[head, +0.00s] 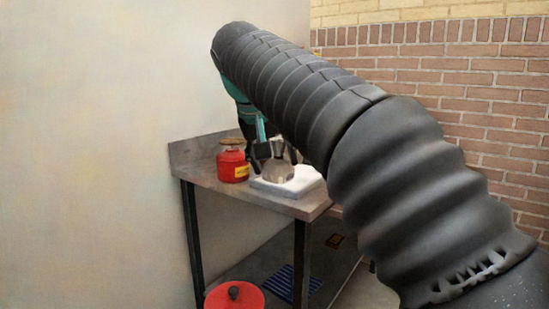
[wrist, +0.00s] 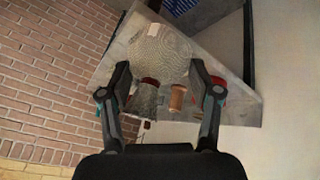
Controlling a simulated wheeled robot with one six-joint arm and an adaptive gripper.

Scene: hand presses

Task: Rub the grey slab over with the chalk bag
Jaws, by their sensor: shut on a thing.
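The chalk bag (head: 278,172) is a pale, rounded bundle with a narrower neck. In the wrist view it shows as a pale woven round shape (wrist: 162,48) between and beyond the fingertips. The slab (head: 309,180) looks pale, almost white, and lies flat near the table's front right corner. My gripper (head: 272,150) is shut on the bag's upper part from above. The bag is over the slab and looks to touch it, though the contact line is unclear. In the wrist view my fingers (wrist: 161,78) stand on either side.
A red canister (head: 232,166) with a yellow label stands left of the slab on the metal table (head: 215,179). The wrist view shows a brown cylinder (wrist: 177,98) and a dark-red-topped grey object (wrist: 146,97) behind. A red lidded container (head: 234,299) is below. Walls close the left and back.

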